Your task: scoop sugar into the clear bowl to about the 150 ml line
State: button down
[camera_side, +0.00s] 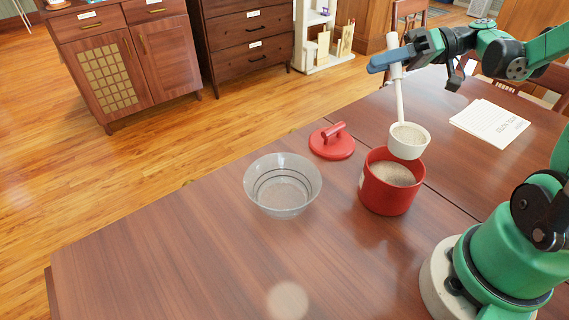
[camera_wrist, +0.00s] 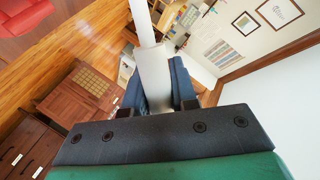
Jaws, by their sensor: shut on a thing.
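My gripper (camera_side: 394,59) is shut on the handle of a white scoop (camera_side: 398,96). The scoop hangs with its handle upright, and its cup holds pale sugar (camera_side: 408,134). The cup is above the back right of a red canister (camera_side: 387,195), which is open and has sugar (camera_side: 393,173) inside. A clear bowl (camera_side: 260,200) stands left of the canister with dark lines around it and some sugar (camera_side: 283,195) low inside. In the wrist view the white handle (camera_wrist: 152,75) stands between my blue fingers; the cup is hidden there.
A red lid with a bar handle (camera_side: 332,146) lies behind, between bowl and canister. A printed sheet (camera_side: 490,122) lies at the right. The wooden table (camera_side: 180,260) is clear left and front of the bowl. Cabinets (camera_side: 125,55) stand beyond it.

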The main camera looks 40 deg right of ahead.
notch_tip(320, 180, up, 5)
jog(key=w+a+n+g, duration=0.45)
jog(key=w+a, duration=0.35)
jog(key=w, duration=0.2)
notch_tip(320, 180, down, 12)
jog(key=g, duration=0.1)
jog(key=shift+w+a+f+y, duration=0.2)
jog(key=shift+a+y, duration=0.05)
jog(key=shift+y, duration=0.05)
jog(key=shift+a, duration=0.2)
jog(key=w+a+r+g+h, duration=0.1)
jog(key=a+h, duration=0.6)
jog(key=a, duration=0.2)
jog(key=shift+w+a+r+h, duration=0.25)
jog(key=shift+w+a+h, duration=0.05)
jog(key=shift+w+h, duration=0.1)
dwell(1.4)
